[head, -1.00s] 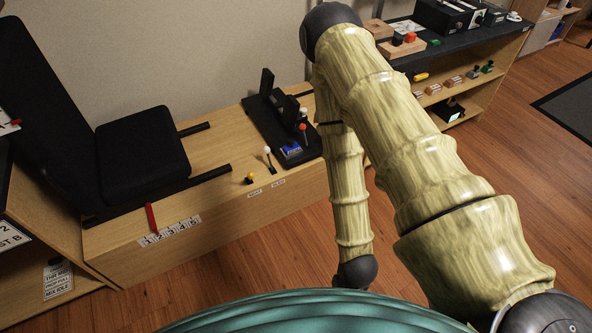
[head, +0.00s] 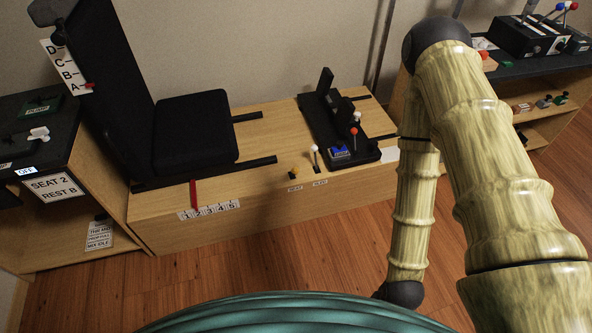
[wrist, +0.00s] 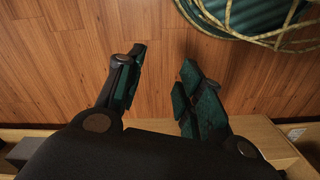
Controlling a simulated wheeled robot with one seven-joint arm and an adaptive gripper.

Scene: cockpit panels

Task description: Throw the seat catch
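The black seat (head: 194,130) stands on a wooden platform (head: 270,195) in the head view. A red pointer (head: 194,195) stands at a numbered strip (head: 210,210) in front of the seat. Which part is the catch I cannot tell for certain. My gripper (wrist: 162,60) is open and empty over the wood floor in the wrist view, away from these controls.
A black console (head: 338,128) with red and white knobs stands right of the seat. A cabinet (head: 45,190) with a SEAT 2 REST B sign is at the left. A lettered strip (head: 66,66) is by the backrest. The floor (head: 235,265) before the platform is clear.

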